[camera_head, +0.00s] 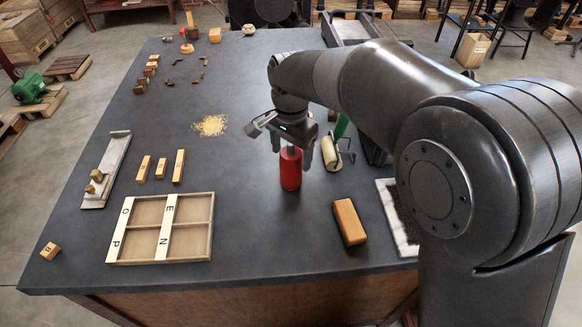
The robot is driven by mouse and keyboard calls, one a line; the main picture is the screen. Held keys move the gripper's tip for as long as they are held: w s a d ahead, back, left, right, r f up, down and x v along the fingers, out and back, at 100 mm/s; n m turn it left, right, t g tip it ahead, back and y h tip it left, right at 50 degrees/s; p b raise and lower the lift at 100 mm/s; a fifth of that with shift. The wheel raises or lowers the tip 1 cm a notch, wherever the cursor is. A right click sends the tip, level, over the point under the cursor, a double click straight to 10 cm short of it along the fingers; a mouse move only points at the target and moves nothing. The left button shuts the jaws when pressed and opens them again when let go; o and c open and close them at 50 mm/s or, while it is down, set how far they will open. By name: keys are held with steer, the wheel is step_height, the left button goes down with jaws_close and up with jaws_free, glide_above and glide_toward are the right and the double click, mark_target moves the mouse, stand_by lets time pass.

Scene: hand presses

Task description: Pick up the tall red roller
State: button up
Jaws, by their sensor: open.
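The tall red roller (291,171) stands upright on the dark table, right of the middle. My gripper (291,157) points down over it from above. One finger shows at the left of the roller's top and the other at its right. The fingers are apart, and the roller's top sits between or just behind them. I cannot tell whether either finger touches it.
A roller with a green handle (331,152) lies close at the right. A wooden block (349,222) lies in front, right of the roller. A divided wooden tray (211,237) and small wood blocks (161,168) are at the left. Table between is clear.

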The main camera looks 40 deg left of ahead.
steer(key=shift+c, duration=0.3)
steer(key=shift+r, duration=0.1)
jaws_close()
stand_by(0.4)
